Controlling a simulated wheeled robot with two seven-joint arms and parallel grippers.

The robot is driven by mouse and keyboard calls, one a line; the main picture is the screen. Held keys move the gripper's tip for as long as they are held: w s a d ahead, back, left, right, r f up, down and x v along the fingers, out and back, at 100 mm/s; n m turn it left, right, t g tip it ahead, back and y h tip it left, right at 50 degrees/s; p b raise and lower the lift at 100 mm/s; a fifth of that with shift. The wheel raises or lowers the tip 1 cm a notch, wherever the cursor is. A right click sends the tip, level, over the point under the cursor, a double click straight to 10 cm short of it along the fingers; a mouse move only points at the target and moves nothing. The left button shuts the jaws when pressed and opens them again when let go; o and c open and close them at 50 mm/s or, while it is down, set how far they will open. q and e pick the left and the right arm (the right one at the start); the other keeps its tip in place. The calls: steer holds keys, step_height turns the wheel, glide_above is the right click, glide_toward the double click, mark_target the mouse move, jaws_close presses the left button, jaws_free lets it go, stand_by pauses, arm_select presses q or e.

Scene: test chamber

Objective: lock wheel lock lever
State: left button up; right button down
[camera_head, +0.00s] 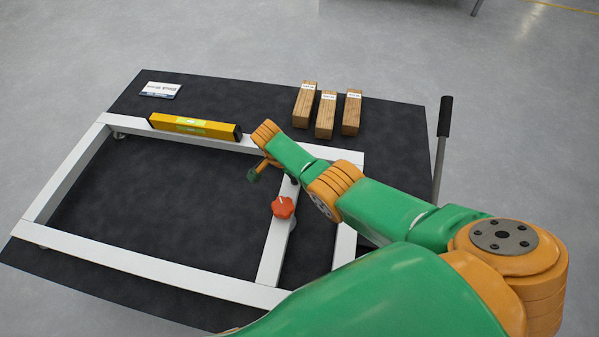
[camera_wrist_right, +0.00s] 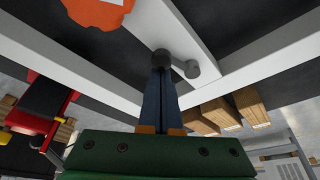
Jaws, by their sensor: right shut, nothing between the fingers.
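The wheel lock lever (camera_wrist_right: 187,69) is a small dark grey part with rounded ends on the white frame, in the right wrist view. My right gripper (camera_wrist_right: 163,70) is shut and empty, its dark fingertips at one end of the lever. I cannot tell whether they touch it. In the head view my right arm reaches in from the right and mostly hides the hand and lever. A red-orange knob (camera_head: 283,207) sits on the frame's short crossbar, nearer the camera; it also shows in the wrist view (camera_wrist_right: 98,9). My left gripper is not in view.
The white frame (camera_head: 150,269) lies on a dark table (camera_head: 385,122). A yellow spirit level (camera_head: 194,127) rests along its far bar. Wooden blocks (camera_head: 326,115) and a label card (camera_head: 160,90) lie behind. A black-gripped handle (camera_head: 445,117) stands upright at the right.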

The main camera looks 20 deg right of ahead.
stand_by(0.3)
step_height(320, 180, up, 10)
steer(key=p, duration=0.7)
steer(key=shift+d+f, duration=0.2)
steer(key=shift+d, duration=0.1)
